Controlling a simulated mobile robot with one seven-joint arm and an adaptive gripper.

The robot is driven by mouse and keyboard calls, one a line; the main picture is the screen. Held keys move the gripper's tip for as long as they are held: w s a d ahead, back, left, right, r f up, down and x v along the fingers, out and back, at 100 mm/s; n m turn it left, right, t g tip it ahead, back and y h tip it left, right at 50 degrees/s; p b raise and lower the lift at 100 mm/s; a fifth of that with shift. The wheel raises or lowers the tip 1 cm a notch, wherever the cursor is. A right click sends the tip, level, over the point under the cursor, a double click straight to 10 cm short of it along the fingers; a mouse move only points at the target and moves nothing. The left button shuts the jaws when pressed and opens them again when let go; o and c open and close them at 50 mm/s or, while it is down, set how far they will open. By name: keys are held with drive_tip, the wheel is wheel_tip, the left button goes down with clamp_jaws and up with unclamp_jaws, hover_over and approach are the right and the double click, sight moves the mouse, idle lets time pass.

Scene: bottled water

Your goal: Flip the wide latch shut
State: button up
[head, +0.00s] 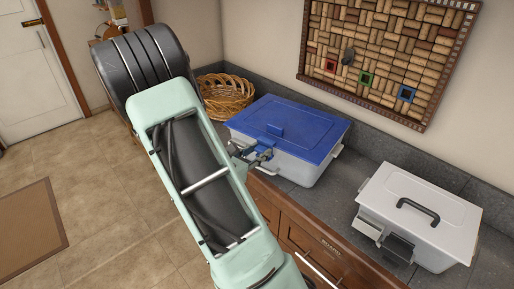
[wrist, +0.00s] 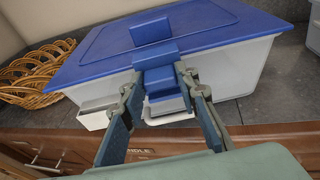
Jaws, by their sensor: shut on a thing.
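A white box (wrist: 232,66) with a blue lid (wrist: 215,24) stands on the counter. A blue latch (wrist: 160,78) hangs at the middle of the lid's front edge, tilted outward over a white ledge (wrist: 170,118). My gripper (wrist: 160,84) has one finger on each side of this latch and is shut on it. In the head view my gripper (head: 262,155) is at the front of the blue-lidded box (head: 303,172); my arm and fingers hide most of the latch there. I cannot tell how firmly the fingers touch it.
A grey-white box (head: 437,206) with a dark handle and front flaps stands to the right on the counter. A wicker basket (head: 226,96) is at the left, also in the wrist view (wrist: 40,72). Wooden drawers (head: 320,245) are below. A cork board (head: 390,60) hangs behind.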

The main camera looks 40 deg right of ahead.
idle(0.3)
drive_tip(key=o, duration=1.1)
drive_tip(key=shift+o, duration=0.2)
drive_tip(key=v, duration=1.2)
drive_tip(key=shift+r, duration=0.1)
